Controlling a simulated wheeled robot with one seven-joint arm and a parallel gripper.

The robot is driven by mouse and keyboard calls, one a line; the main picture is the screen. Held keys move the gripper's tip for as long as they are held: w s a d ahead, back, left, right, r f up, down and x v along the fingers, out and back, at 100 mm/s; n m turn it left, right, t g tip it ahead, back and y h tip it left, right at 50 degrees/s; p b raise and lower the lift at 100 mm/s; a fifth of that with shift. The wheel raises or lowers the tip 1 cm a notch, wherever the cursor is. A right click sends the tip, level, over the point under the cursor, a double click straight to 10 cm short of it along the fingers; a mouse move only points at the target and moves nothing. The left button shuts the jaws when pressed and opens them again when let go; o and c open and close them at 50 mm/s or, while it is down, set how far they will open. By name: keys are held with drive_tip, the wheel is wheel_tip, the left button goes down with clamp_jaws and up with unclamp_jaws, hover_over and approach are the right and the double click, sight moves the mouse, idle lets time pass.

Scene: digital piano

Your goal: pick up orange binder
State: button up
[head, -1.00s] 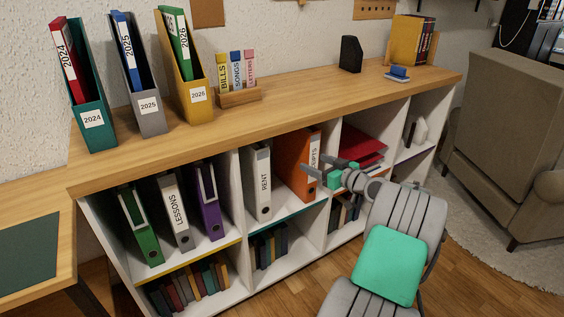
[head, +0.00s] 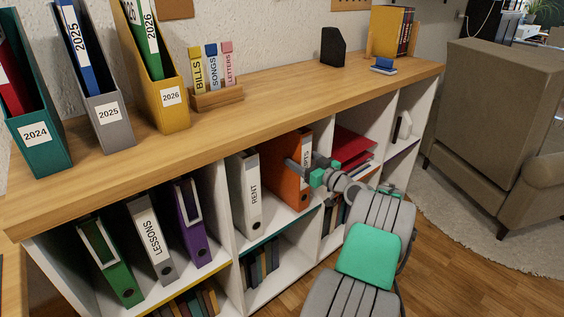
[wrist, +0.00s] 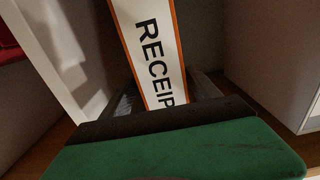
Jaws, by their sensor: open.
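The orange binder (head: 284,188) stands upright in an upper shelf compartment, right of the white RENT binder (head: 247,195). Its white spine label, reading RECEIP, fills the middle of the wrist view (wrist: 153,55). My gripper (head: 303,170) is open in front of the binder's spine in the head view and hides part of it. In the wrist view, the fingers (wrist: 165,98) lie on both sides of the lower visible spine; the green gripper body hides what is below. I cannot tell whether the fingers touch the binder.
A divider and red folders (head: 352,146) are to the right. Green (head: 110,262), LESSONS (head: 151,240) and purple (head: 191,222) binders stand to the left. The wooden top (head: 270,88) overhangs the shelves. An armchair (head: 490,130) stands at right.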

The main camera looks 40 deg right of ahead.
sight(281, 160)
drive_tip(key=w, duration=0.2)
drive_tip(key=w+a+b, duration=0.1)
drive_tip(key=w, duration=0.1)
drive_tip(key=shift+w+f, duration=0.1)
drive_tip(key=shift+w, duration=0.15)
drive_tip(key=shift+d, duration=0.1)
drive_tip(key=shift+c, duration=0.3)
drive_tip(key=shift+s, duration=0.1)
clamp_jaws()
idle(0.4)
